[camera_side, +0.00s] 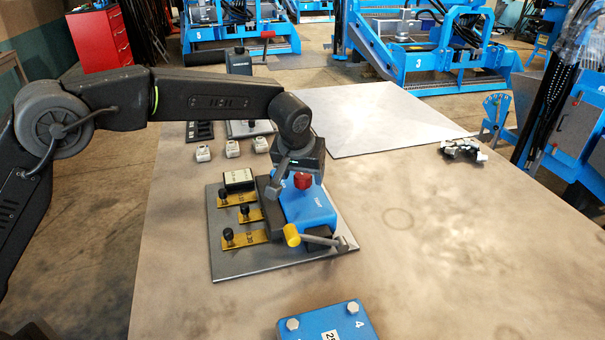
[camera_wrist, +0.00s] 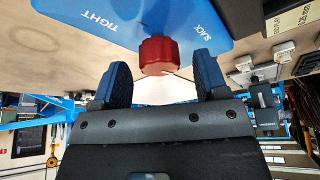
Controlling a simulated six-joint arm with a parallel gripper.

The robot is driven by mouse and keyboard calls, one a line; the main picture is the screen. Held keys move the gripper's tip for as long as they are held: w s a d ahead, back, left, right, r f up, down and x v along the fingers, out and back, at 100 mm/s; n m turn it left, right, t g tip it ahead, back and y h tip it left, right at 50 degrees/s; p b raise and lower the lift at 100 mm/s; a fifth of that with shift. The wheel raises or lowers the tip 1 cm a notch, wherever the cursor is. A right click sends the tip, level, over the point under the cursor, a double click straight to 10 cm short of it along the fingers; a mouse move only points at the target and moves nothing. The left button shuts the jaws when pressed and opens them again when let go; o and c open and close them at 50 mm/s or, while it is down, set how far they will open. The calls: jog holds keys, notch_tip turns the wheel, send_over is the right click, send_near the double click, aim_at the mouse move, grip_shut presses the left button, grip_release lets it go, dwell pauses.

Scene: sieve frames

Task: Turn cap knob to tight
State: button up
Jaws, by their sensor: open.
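The red cap knob (camera_side: 303,181) sits on the blue block (camera_side: 312,208), which is fixed on a dark grey plate (camera_side: 280,262). In the wrist view the red knob (camera_wrist: 158,56) stands out from the blue block (camera_wrist: 140,35). The words TIGHT and SLACK are printed on the block there, upside down in the picture. My gripper (camera_wrist: 162,63) is open, with one dark finger on each side of the knob and gaps between. In the side view my gripper (camera_side: 298,168) is right at the knob, its fingers partly hidden.
A yellow-ended lever (camera_side: 292,235) juts from the block's front. Brass strips (camera_side: 240,237) with black knobs and a labelled black box (camera_side: 239,180) are close on the left. Several small white blocks (camera_side: 231,148) stand behind. The table's right side is mostly clear.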

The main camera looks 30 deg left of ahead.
jog(key=shift+w+f, duration=0.2)
jog(key=shift+f, duration=0.2)
